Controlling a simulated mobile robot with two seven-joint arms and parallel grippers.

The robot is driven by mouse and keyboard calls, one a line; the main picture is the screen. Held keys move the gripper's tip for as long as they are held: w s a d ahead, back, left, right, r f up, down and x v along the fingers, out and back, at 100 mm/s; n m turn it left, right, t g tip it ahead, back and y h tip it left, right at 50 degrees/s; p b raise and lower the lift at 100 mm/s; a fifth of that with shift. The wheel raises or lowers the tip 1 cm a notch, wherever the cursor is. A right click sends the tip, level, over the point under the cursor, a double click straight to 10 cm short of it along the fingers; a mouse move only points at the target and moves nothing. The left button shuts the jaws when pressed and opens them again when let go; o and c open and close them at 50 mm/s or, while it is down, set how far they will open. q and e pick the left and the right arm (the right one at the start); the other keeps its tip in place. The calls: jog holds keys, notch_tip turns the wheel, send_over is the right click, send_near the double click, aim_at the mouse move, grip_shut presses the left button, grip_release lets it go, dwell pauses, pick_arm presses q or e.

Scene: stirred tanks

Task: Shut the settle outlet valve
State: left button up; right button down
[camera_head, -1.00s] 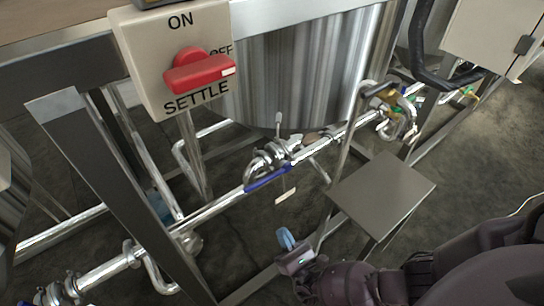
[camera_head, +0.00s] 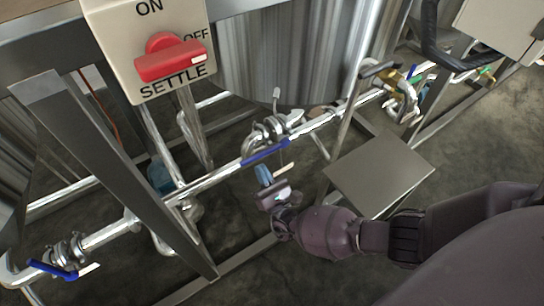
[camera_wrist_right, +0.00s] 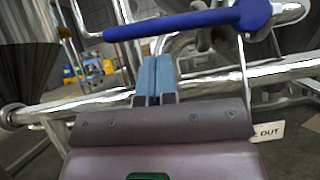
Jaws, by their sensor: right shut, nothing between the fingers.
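The valve with a long blue lever handle (camera_head: 265,153) sits on the steel pipe in the middle of the head view. The lever lies roughly in line with the pipe. In the right wrist view the blue lever (camera_wrist_right: 190,22) crosses the top, and a white tag (camera_wrist_right: 268,132) ending in "OUT" hangs at right. My right gripper (camera_head: 263,175) is shut and empty, just below the lever in the head view. Its blue fingertips (camera_wrist_right: 155,75) appear below the lever in the wrist view, with a visible gap. My left gripper is out of view.
A box with a red switch marked SETTLE (camera_head: 168,58) stands at upper left. A slanted steel leg (camera_head: 95,165) and a grey square plate (camera_head: 380,172) flank the pipe. Another blue-handled valve (camera_head: 52,270) is at lower left. A steel tank (camera_head: 290,60) stands behind.

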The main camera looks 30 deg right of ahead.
aim_at(263, 154)
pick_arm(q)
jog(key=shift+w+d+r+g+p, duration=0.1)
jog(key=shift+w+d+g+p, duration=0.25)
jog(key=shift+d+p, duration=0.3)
pick_arm(e)
jog(key=shift+w+r, duration=0.15)
jog(key=shift+r, duration=0.75)
jog(key=shift+r+m, duration=0.1)
jog(key=shift+m, duration=0.2)
jog(key=shift+r+m+h, duration=0.2)
jog(key=shift+m+h, duration=0.3)
jog(key=shift+h, duration=0.2)
